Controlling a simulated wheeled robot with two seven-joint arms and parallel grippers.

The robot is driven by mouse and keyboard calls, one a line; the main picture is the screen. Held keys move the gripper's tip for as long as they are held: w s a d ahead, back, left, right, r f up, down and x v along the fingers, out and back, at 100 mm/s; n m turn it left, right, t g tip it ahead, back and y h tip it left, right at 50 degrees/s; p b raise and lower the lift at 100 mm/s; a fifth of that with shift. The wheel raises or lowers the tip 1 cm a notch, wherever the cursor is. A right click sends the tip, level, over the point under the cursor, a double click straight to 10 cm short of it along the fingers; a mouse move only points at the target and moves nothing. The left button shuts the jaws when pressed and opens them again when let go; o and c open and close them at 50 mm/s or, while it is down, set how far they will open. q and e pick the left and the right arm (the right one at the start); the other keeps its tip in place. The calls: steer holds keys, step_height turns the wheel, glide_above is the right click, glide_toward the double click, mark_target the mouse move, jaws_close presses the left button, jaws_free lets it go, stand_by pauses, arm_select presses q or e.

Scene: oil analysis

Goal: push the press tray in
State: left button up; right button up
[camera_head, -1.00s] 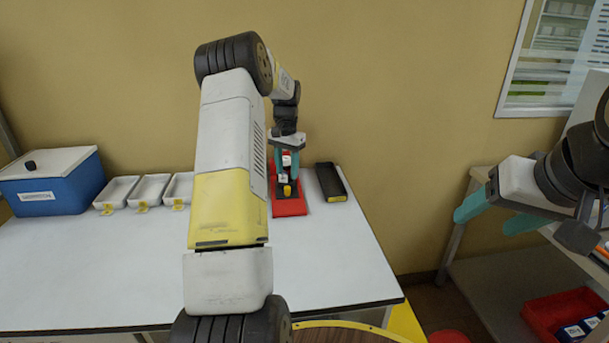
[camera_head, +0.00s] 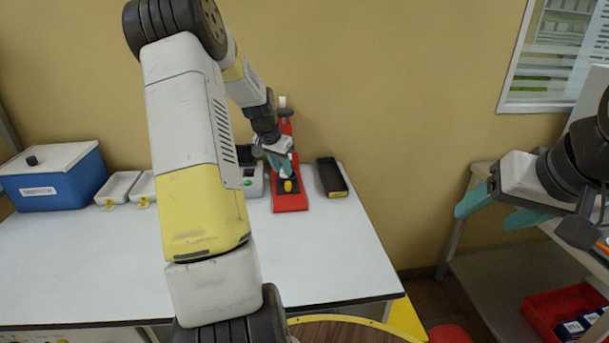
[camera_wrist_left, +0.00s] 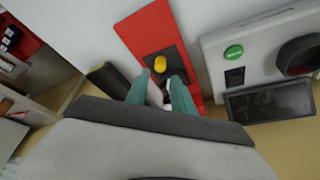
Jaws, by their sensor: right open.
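The red press (camera_head: 290,203) stands near the back of the white table, with its red column rising behind my gripper. Its dark tray (camera_wrist_left: 176,58) with a yellow knob (camera_head: 288,186) lies on the red base. The knob also shows in the left wrist view (camera_wrist_left: 160,63). My left gripper (camera_head: 285,172) points down at the press, just behind the knob. In the left wrist view its teal fingers (camera_wrist_left: 161,82) stand apart; a white and dark part shows between them, partly hidden. My right gripper (camera_head: 484,210) is open and empty, away at the right.
A grey device (camera_wrist_left: 262,65) with a green button stands beside the press. A blue box (camera_head: 50,184) and white trays (camera_head: 117,187) are at the left. The table's front is clear. A red bin (camera_head: 540,310) sits low at the right.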

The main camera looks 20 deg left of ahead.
mark_target(287, 182)
arm_select(q)
steer(key=x, duration=0.7)
steer(key=shift+w+f, duration=0.15)
steer(key=shift+f, duration=0.2)
steer(key=shift+c, duration=0.2)
jaws_close()
steer(key=shift+w+a, duration=0.1)
stand_by(0.8)
